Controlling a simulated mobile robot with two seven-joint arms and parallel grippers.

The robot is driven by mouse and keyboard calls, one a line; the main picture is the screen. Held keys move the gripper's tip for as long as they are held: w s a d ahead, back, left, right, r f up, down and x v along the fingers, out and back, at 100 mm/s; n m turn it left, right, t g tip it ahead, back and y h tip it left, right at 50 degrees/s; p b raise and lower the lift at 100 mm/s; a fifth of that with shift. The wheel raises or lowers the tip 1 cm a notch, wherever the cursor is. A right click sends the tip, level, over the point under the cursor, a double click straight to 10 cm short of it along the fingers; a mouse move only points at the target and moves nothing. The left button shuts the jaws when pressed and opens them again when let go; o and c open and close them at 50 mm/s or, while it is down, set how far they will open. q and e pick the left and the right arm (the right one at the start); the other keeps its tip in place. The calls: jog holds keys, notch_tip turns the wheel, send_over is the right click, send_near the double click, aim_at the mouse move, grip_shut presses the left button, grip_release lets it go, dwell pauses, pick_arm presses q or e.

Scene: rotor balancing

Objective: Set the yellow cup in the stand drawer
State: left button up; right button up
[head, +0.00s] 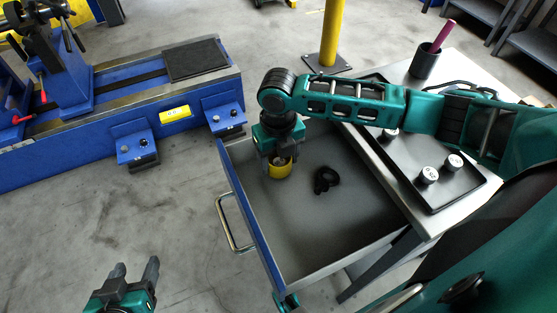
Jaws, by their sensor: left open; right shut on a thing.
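The stand drawer (345,230) is pulled open, with a blue front and a metal handle (233,222). The yellow cup (280,171) is inside the drawer's outline, near its far left corner. My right gripper (280,158) points down and is shut on the cup; its fingers partly cover the cup. I cannot tell whether the cup touches the drawer floor. My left gripper (133,277) is open and empty, low at the left over the grey floor, apart from the drawer.
A black object (326,179) lies in the drawer right of the cup. On the stand top, a dark tray (451,194) holds several white-topped weights, and a dark pen cup (425,62) stands behind. The blue balancing machine (75,155) is at left; a yellow post (333,35) stands behind.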

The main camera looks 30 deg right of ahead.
jog(key=shift+f, duration=0.55)
jog(key=o, duration=1)
jog(key=shift+o, duration=0.2)
notch_tip(320, 180, up, 12)
jog(key=p, duration=0.3)
jog(key=shift+r, duration=0.2)
